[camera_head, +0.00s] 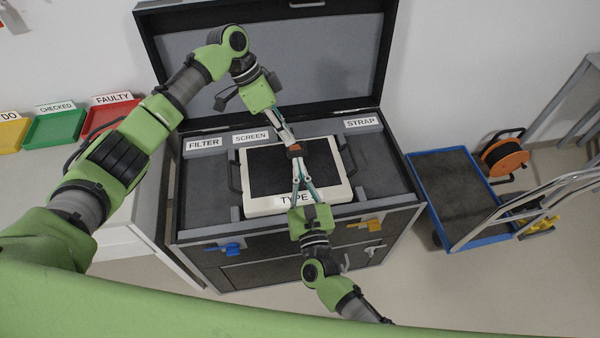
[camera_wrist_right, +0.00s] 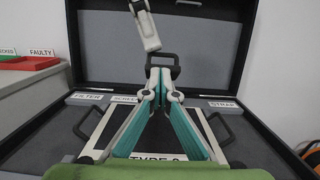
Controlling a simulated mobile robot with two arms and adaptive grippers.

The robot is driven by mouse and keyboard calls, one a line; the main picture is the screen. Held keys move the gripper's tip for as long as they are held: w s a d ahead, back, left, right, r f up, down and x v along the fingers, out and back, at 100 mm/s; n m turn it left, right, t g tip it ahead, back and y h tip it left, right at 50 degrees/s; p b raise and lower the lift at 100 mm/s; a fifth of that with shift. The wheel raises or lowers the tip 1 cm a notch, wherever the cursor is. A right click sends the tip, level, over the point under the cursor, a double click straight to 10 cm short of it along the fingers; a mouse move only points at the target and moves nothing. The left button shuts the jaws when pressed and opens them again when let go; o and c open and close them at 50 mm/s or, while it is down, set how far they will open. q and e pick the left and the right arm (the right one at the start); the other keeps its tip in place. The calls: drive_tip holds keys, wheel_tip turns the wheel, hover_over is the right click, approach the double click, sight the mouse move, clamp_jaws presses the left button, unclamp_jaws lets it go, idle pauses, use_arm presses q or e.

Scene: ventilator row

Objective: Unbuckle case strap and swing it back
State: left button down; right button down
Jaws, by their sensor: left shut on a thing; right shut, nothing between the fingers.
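A white ventilator (camera_head: 268,205) with a dark top and a TYPE label sits in the open case (camera_head: 195,190), between two dark side handles. My left gripper (camera_head: 291,143) is above its middle, shut on a small orange-brown piece (camera_head: 295,148), perhaps part of the strap or its buckle. One pale finger of the left gripper shows in the right wrist view (camera_wrist_right: 150,40). My right gripper (camera_head: 297,165) is shut and empty just in front of that piece. In the right wrist view a dark loop (camera_wrist_right: 162,56) stands behind its fingertips; I cannot tell if it is the buckle. The strap's run is mostly hidden.
The raised lid (camera_head: 330,55) stands behind. FILTER, SCREEN and STRAP labels (camera_head: 361,122) line the case's back edge. Blue (camera_head: 226,248) and yellow (camera_head: 367,223) pieces are on its front. Trays (camera_head: 58,128) stand left; a blue-edged cart (camera_head: 455,190) stands right.

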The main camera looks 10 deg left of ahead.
use_arm(q)
drive_tip(key=shift+s+a+f, duration=0.1)
drive_tip(key=shift+a+f, duration=0.05)
drive_tip(key=shift+f, duration=0.4)
drive_tip(key=c, duration=2.2)
unclamp_jaws()
drive_tip(key=shift+f, duration=0.15)
drive_tip(key=shift+c, duration=0.2)
drive_tip(key=shift+r, duration=0.3)
